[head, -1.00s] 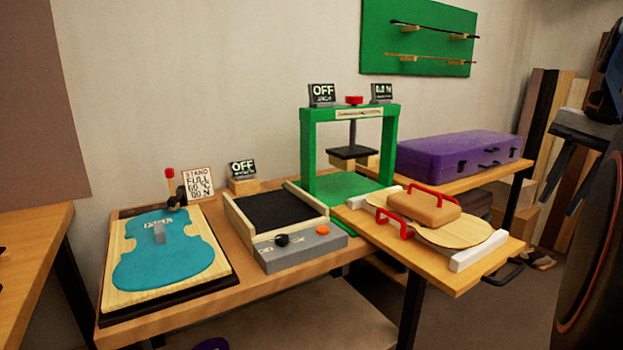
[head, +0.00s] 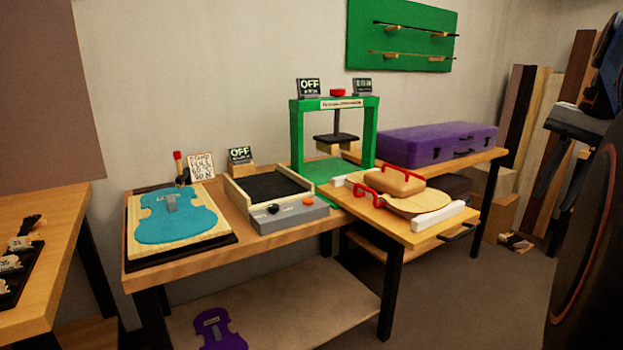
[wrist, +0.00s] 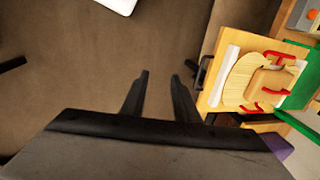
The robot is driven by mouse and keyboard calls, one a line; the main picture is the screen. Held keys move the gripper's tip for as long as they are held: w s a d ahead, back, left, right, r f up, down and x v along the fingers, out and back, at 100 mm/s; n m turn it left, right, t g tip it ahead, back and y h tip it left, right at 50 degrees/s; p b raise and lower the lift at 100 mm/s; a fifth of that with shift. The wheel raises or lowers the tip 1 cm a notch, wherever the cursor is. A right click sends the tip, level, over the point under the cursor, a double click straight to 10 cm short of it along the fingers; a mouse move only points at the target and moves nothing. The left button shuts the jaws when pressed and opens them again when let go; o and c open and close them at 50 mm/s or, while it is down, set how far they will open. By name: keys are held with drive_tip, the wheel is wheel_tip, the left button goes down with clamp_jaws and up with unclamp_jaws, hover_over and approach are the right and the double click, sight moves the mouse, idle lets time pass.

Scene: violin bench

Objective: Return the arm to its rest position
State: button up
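My gripper (wrist: 159,82) shows in the wrist view with its two dark fingers apart and nothing between them. It hangs over bare brown floor, to the left of the wooden board that carries the violin plate. My arm is apart from the bench and touches nothing that I can see.
The bench holds a teal violin template (head: 175,222), a grey control box (head: 287,215), a green press (head: 298,135) and a violin plate (head: 432,205) under a red-handled block (head: 394,182). A purple case (head: 430,146) lies behind.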

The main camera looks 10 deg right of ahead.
drive_tip(key=w+a+f+n+t+h, duration=0.15)
drive_tip(key=a+f+n, duration=0.55)
drive_tip(key=a+f, duration=0.75)
drive_tip(key=s+a+f+n, duration=0.2)
drive_tip(key=a+f+n, duration=0.1)
drive_tip(key=a+f, duration=0.3)
drive_tip(key=s+a+f+n+t, duration=0.1)
drive_tip(key=s+a+f+n, duration=0.1)
drive_tip(key=a+f+n, duration=0.2)
wheel_tip(320, 180, down, 3)
drive_tip(key=shift+s+a+r+y, duration=0.15)
drive_tip(key=shift+a+y, duration=0.2)
drive_tip(key=shift+a, duration=0.7)
